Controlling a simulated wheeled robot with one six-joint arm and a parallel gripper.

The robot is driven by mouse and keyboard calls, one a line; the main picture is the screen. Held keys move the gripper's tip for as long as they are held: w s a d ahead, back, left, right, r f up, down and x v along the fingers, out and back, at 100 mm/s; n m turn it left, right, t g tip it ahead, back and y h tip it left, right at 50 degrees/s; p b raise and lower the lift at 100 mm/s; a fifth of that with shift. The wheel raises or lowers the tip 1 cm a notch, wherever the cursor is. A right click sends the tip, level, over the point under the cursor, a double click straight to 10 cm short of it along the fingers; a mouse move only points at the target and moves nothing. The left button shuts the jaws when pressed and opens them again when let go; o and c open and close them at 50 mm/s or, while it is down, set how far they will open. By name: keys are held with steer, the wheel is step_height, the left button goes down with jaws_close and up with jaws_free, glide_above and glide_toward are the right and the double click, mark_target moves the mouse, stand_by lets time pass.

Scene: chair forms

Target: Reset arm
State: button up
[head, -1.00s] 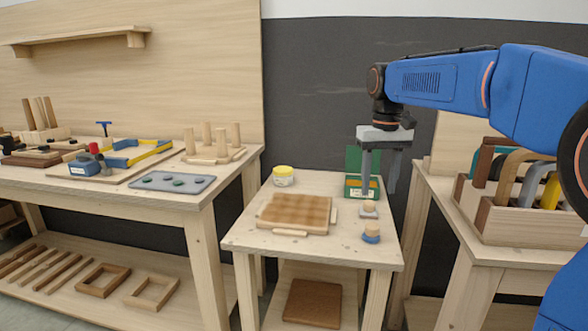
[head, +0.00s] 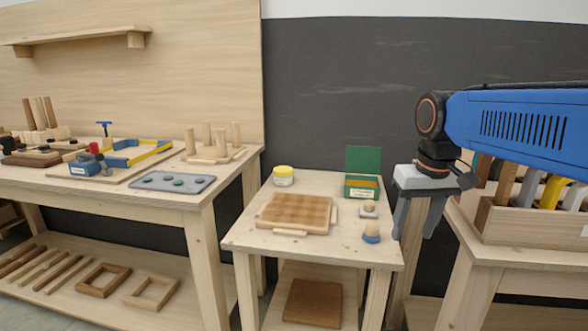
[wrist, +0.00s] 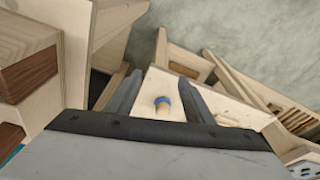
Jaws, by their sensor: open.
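My blue arm reaches in from the right in the head view. My gripper (head: 418,218) points down, open and empty, over the gap between the small middle table (head: 255,243) and the right bench (head: 480,247). In the wrist view its two grey fingers (wrist: 158,93) stand apart, with the small table and a blue-banded wooden knob (wrist: 163,105) showing between them, lower down. The same knob (head: 371,233) stands at the right front of the small table.
The small table holds a wooden board (head: 295,212), a yellow-lidded jar (head: 283,176), an open green box (head: 362,186) and another knob (head: 368,208). A wooden tool crate (head: 510,222) stands on the right bench. The left workbench (head: 190,190) carries several tools and parts.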

steer(key=s+d+f+t, duration=0.2)
steer(key=s+d+f, duration=0.1)
steer(key=s+f, duration=1.1)
steer(key=s, duration=0.3)
steer(key=shift+s+m+t, duration=0.15)
steer(key=shift+m+t, duration=0.25)
